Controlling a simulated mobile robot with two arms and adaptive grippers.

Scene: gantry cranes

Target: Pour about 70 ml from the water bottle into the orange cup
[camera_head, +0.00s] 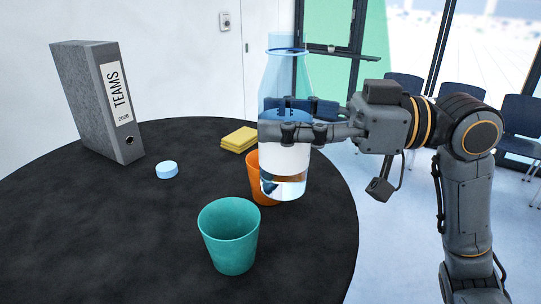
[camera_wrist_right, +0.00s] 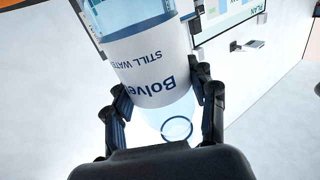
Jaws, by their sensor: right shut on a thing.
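The clear water bottle (camera_head: 286,158) with a white label is held upright above the table in the head view. My right gripper (camera_head: 287,120) is shut on it around its upper body. In the right wrist view the bottle (camera_wrist_right: 150,65) sits between both fingers of the gripper (camera_wrist_right: 165,108), its label reading "STILL WATER". The bottle's mouth is open, with no cap on it. The orange cup (camera_head: 256,188) stands on the table behind the bottle, which hides much of it, including most of its rim. My left gripper is not in view.
A teal cup (camera_head: 230,238) stands in front of the orange cup on the round black table (camera_head: 120,240). A light blue cap (camera_head: 167,170), yellow sticky notes (camera_head: 239,139) and a grey binder (camera_head: 97,100) are farther back. The table's left front is clear. Chairs (camera_head: 460,92) stand beyond.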

